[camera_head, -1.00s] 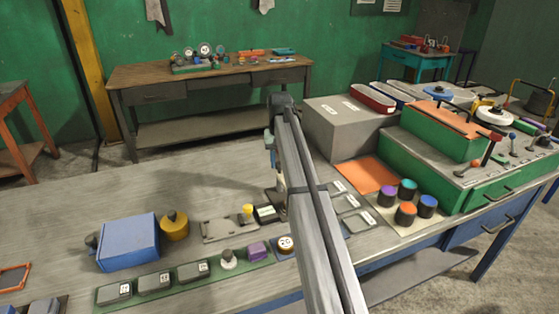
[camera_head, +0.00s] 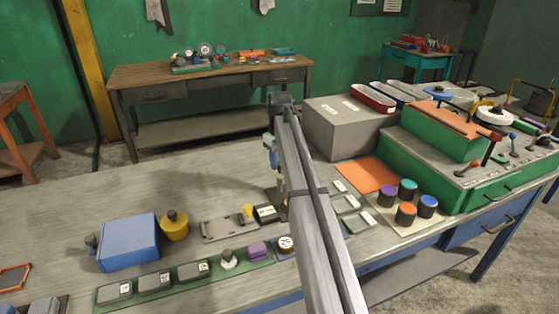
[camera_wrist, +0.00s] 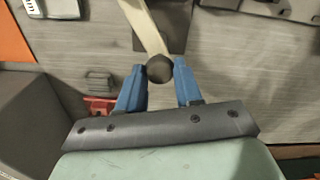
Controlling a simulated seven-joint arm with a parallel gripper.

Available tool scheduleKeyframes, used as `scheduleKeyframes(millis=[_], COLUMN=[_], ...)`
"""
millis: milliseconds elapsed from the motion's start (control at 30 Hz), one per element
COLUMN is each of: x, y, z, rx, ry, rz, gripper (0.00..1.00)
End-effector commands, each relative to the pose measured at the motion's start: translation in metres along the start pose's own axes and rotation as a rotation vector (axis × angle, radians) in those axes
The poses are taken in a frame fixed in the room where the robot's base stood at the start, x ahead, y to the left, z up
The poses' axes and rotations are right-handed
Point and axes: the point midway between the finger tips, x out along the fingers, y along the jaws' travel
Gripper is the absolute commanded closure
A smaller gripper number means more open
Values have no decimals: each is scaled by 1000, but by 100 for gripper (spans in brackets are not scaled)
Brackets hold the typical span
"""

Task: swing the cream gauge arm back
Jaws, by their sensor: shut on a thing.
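The cream gauge arm (camera_wrist: 146,28) shows in the wrist view as a slanted bar from the top edge, with a dark round knob (camera_wrist: 160,69) at its near end. My gripper (camera_wrist: 159,76) has its two blue fingers on either side of this knob and is shut on it. A dark base plate (camera_wrist: 162,40) lies under the bar. In the head view, my gripper (camera_head: 273,160) shows only partly behind my arm. The gauge arm is mostly hidden there.
A grey box (camera_head: 345,128) stands right of my gripper, with an orange mat (camera_head: 373,175) beside it. Several coloured knobs stand on a pale board (camera_head: 425,217). A blue box (camera_head: 128,243) and a yellow weight (camera_head: 174,227) stand to the left. The bench's middle left is clear.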

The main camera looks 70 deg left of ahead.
Motion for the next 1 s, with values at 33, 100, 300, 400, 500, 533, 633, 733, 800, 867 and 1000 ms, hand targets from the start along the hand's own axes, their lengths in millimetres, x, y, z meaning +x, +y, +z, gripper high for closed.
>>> scheduleKeyframes(millis=[33,100,300,400,500,533,633,733,800,867,1000], x=[0,0,0,0,0,0,0,0,0,0,0], y=[0,0,0,-1,-1,-1,-1,-1,-2,-2,-2], z=[0,0,0,0,0,0,0,0,0,0,0], rx=[-43,-110,-300,-395,-490,-518,-612,-701,-760,-808,-903], ry=[-1,-1,-1,-1,-1,0,0,0,0,0,0], rz=[1,0,1,1,1,1,1,1,1,1,1], gripper=[100,100,100,100,100,100,100,100,100,100,100])
